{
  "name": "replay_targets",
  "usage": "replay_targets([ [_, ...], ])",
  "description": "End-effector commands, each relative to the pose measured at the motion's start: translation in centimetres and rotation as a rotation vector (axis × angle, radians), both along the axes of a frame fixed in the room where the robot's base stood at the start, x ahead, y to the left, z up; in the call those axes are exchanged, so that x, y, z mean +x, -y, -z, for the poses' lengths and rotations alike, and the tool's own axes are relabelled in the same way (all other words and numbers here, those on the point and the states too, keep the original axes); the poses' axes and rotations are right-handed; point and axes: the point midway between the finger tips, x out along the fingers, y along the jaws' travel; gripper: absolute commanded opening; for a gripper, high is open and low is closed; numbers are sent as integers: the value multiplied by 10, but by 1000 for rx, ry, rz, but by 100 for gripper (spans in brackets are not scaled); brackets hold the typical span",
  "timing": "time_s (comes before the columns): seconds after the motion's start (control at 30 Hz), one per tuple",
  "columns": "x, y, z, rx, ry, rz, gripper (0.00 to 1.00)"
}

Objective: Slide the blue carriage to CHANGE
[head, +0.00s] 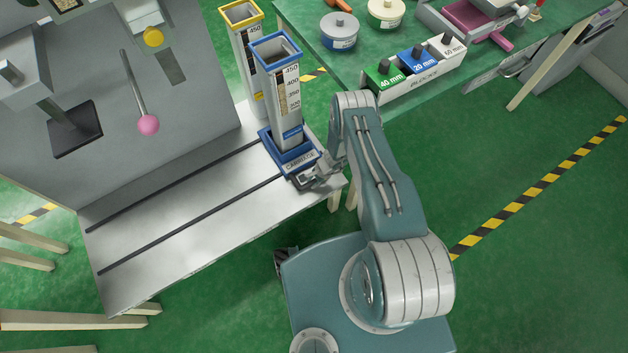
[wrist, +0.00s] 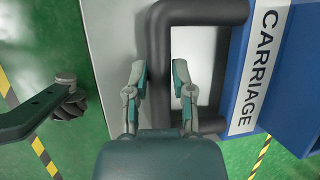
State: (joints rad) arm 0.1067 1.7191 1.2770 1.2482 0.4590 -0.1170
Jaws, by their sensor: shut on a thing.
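The blue carriage (head: 289,153) sits at the right end of the pale bench and carries an upright column with a blue rim (head: 277,48). Its label reads CARRIAGE in the wrist view (wrist: 257,65). A dark U-shaped handle (wrist: 158,50) stands out from the carriage's front. My gripper (head: 316,178) is at this handle; in the wrist view its fingers (wrist: 160,85) lie on either side of the handle's bar and are shut on it. No CHANGE mark is readable in either view.
Two dark slots (head: 180,228) run along the bench (head: 215,215), which is bare left of the carriage. A yellow-rimmed column (head: 240,14) stands behind. A grey machine with a pink-knobbed lever (head: 148,125) stands at the left. A green table (head: 300,20) holds blocks and pots.

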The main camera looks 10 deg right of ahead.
Motion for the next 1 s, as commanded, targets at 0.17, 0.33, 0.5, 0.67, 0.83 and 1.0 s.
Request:
replay_targets([
  [0.17, 3, 4, -1, -6, 6, 5, 0],
  [0.33, 4, 5, -1, -5, 7, 6, 0],
  [0.5, 3, 5, -1, -3, 6, 5, 65],
  [0.67, 2, 4, 0, -3, 4, 4, 65],
  [0.83, 2, 4, -1, -2, 4, 4, 65],
  [1.0, 3, 13, -18, -2, 5, 6, 65],
])
